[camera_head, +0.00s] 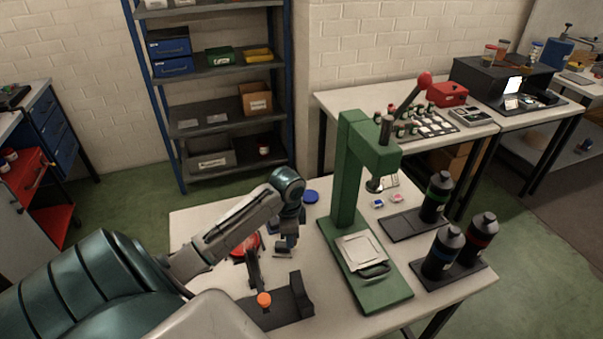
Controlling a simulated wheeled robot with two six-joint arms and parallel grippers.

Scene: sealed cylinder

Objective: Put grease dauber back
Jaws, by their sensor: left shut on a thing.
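My left gripper (285,246) reaches in from the left and points down over the table, right of a red round tin (240,249). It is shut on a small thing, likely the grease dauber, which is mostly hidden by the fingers. Just in front is a dark stand (290,308) with a raised right end. A dark upright piece with an orange ball end (264,299) shows at its left; I cannot tell whether it belongs to the stand. My right gripper is not in view.
A green arbor press (349,170) with a red-knobbed lever stands right of the gripper. A blue round lid (311,197) lies behind. Dark bottles (443,250) stand on black trays at the right. A shelf rack (215,100) stands behind the table.

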